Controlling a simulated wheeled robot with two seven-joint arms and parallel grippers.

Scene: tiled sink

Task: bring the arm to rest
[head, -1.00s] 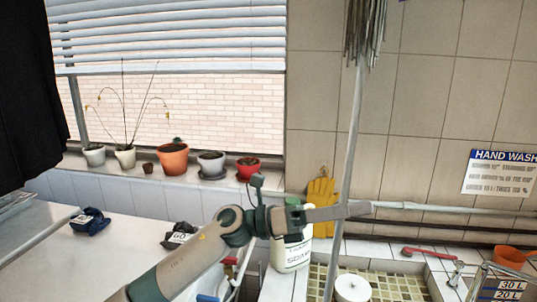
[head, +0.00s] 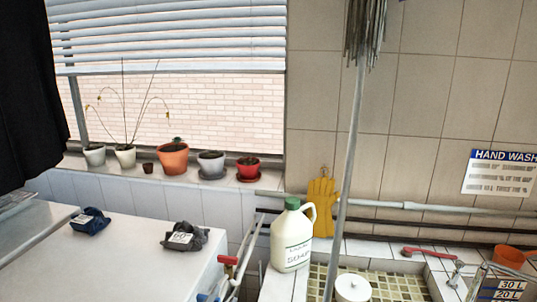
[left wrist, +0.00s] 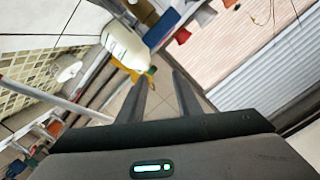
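My left gripper (left wrist: 163,77) shows in the left wrist view only. Its two dark fingers stand apart and only the tiled wall shows between them, so it is open and empty. In that view the white soap jug (left wrist: 124,44) is seen beyond the left finger, tilted by the camera's angle. The head view shows no part of either arm. There the jug (head: 291,240) stands upright with its green cap on, at the basin's left edge. My right gripper is in neither view.
A pole (head: 350,170) with a mop head crosses the basin area. Yellow gloves (head: 321,204) hang on the wall. Dark cloth bundles (head: 185,237) lie on the white top (head: 130,265) at left. Potted plants (head: 172,160) line the sill.

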